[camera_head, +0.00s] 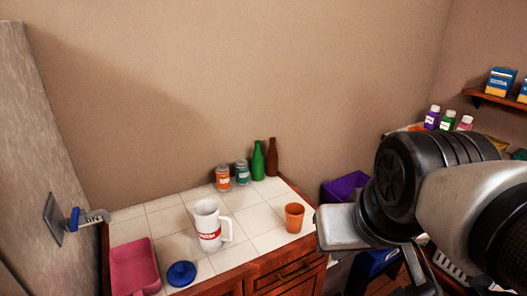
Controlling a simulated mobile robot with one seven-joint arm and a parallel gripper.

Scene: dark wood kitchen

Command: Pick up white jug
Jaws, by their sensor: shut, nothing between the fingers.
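The white jug (208,226) stands upright on the tiled counter. It has a red label low on its front and its handle faces right. My gripper (424,278) shows only in part at the lower right, below my wrist and beyond the counter's right end. It is shut and empty, well apart from the jug. Its fingertips are hard to make out.
On the counter (165,222) are an orange cup (294,218), a blue round item (181,274), a pink tray (135,267), two cans (222,178), a green bottle (258,161) and a brown bottle (272,158). A purple box (345,187) is beyond the right end.

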